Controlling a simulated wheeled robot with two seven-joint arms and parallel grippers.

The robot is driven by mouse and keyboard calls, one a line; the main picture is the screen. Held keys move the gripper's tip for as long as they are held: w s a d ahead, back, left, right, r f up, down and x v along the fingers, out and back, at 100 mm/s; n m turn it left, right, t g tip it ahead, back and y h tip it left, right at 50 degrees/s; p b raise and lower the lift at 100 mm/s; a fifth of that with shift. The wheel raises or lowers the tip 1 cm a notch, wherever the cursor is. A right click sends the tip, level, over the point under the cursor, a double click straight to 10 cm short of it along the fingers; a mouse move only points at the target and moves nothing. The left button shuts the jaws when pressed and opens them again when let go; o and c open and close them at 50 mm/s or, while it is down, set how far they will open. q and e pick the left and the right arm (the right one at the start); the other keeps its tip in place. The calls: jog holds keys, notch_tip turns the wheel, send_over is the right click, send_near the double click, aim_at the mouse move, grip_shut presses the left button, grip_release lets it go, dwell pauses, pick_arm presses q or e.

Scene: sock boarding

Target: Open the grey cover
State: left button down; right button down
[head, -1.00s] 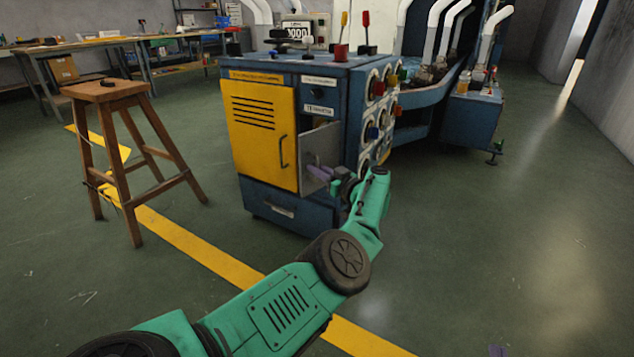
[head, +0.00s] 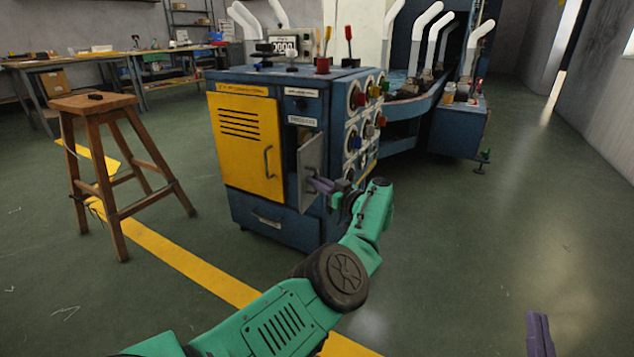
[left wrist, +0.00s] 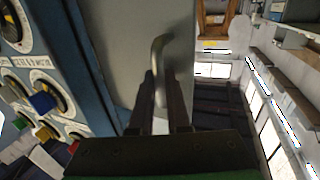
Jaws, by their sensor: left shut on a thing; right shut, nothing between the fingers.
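The grey cover (head: 311,160) is a small hinged metal door on the front of the blue machine cabinet, right of the yellow door. It stands swung out from the cabinet front. In the left wrist view the cover (left wrist: 125,45) fills the upper middle, with its bent metal handle (left wrist: 158,58). My left gripper (head: 318,185) is at the cover's outer side. In the left wrist view its two fingers (left wrist: 160,103) are shut on the handle. My right gripper (head: 540,335) shows only as a purple finger piece at the lower right, shut and empty, away from the cabinet.
The yellow door (head: 243,140) beside the cover is closed. Dials and coloured knobs (head: 357,98) line the cabinet's right side, close to my left wrist. A wooden stool (head: 95,104) stands left of the cabinet. The floor at right is open.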

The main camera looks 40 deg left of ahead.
pick_arm(q)
jog(key=shift+w+r, duration=0.1)
jog(key=shift+r, duration=0.1)
jog(key=c, duration=1.2)
grip_release()
jog(key=shift+o, duration=0.2)
jog(key=shift+f, duration=0.15)
